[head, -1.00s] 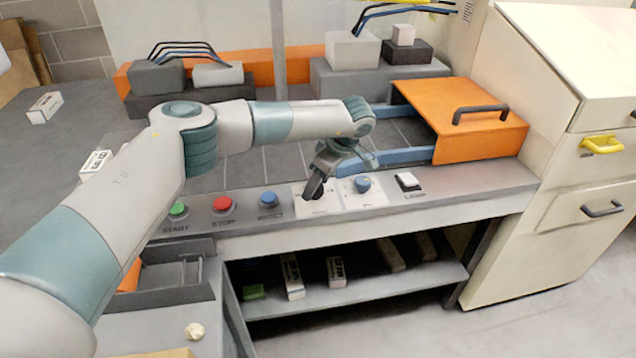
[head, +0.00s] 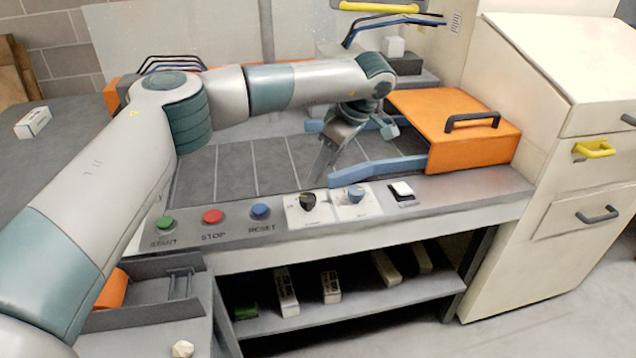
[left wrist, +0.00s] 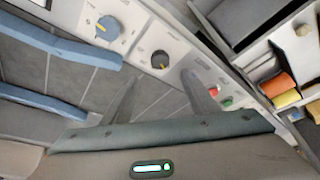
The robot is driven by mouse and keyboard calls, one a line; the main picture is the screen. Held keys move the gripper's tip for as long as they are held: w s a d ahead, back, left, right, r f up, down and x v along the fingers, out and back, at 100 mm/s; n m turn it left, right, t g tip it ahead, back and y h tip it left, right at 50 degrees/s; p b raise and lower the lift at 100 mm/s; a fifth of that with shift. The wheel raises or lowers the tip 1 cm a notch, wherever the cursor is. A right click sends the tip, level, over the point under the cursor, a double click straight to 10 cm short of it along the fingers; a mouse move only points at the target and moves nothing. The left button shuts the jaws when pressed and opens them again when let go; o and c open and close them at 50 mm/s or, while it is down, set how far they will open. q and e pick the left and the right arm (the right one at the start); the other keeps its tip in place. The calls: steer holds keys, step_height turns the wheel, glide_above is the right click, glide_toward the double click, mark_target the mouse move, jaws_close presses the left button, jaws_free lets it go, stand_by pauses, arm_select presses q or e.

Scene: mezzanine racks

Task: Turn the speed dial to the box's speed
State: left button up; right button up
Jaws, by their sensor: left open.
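A black dial (head: 307,201) and a blue dial (head: 356,194) sit side by side on white plates on the front panel. In the left wrist view the black dial (left wrist: 160,60) and the blue dial (left wrist: 108,28) each show a yellow pointer mark. Their lettering is too small to read. My left gripper (head: 322,172) is open and empty, above and behind the black dial, apart from it. In the left wrist view its fingers (left wrist: 160,76) are spread either side of the black dial's line. A white box (head: 33,123) with dark print lies at the far left. My right gripper is out of view.
Green (head: 165,223), red (head: 213,216) and blue (head: 261,211) buttons line the panel left of the dials. A white switch (head: 402,189) is at right. An orange hood (head: 458,125) and blue rails (head: 380,172) stand behind. Several boxes lie on the lower shelf (head: 350,305).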

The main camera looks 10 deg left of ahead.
arm_select(q)
steer(key=v, duration=0.5)
steer(key=shift+d+r+b, duration=0.2)
steer(key=shift+r+b, duration=0.15)
steer(key=shift+b, duration=0.05)
